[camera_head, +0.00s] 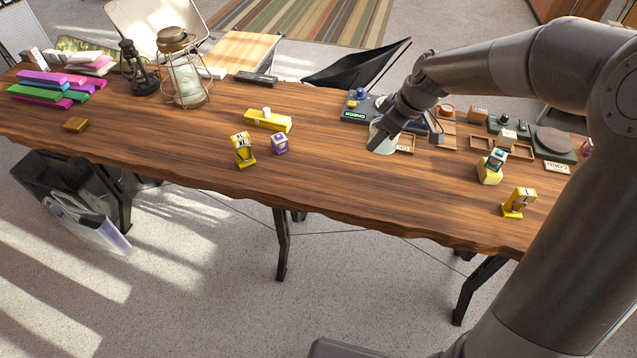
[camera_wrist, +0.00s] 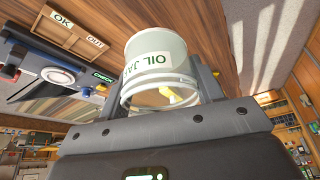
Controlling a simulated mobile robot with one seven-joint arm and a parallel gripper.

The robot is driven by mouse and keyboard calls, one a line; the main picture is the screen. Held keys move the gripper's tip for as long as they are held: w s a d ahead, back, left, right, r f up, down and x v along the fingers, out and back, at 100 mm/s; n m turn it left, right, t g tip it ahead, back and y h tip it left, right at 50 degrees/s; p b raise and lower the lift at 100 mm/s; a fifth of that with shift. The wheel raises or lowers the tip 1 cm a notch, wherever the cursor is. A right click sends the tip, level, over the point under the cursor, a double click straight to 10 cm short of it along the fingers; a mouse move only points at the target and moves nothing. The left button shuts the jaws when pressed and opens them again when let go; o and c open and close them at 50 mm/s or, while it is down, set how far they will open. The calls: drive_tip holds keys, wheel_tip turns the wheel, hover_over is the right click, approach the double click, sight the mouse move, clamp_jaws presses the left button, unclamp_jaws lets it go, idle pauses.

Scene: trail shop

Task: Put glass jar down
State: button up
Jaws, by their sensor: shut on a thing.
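The glass jar (camera_head: 383,137) is pale and see-through, above or on the right-middle of the wooden table. In the wrist view the jar (camera_wrist: 157,50) shows a white label reading "OIL JAR", with its ringed, open-looking end towards my gripper. My gripper (camera_wrist: 160,88) is shut on the jar, one finger on each side. In the head view my gripper (camera_head: 388,124) comes down on it from the upper right. I cannot tell whether the jar's base touches the table.
The wooden table (camera_head: 330,165) has free room left of and in front of the jar. A scale marked "CHECK" (camera_head: 358,105) and wooden trays (camera_head: 405,142) stand close by. Yellow blocks (camera_head: 490,170) stand to the right. Lanterns (camera_head: 184,75) stand far left.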

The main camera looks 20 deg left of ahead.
drive_tip(key=shift+n+g, duration=0.3)
drive_tip(key=shift+n, duration=0.5)
drive_tip(key=s+a+f, duration=0.1)
drive_tip(key=a+f, duration=0.3)
drive_tip(key=a, duration=0.1)
drive_tip(key=a+f, duration=0.4)
drive_tip(key=a, duration=0.1)
drive_tip(key=s+a+f, duration=0.1)
drive_tip(key=a+f, duration=0.3)
drive_tip(key=a, duration=0.1)
drive_tip(key=shift+s+a+f, duration=0.1)
drive_tip(key=shift+s+a, duration=0.15)
drive_tip(key=shift+s, duration=0.1)
drive_tip(key=shift+f, duration=1.95)
drive_tip(key=shift+f, duration=0.1)
drive_tip(key=o, duration=1.1)
drive_tip(key=shift+c, duration=0.2)
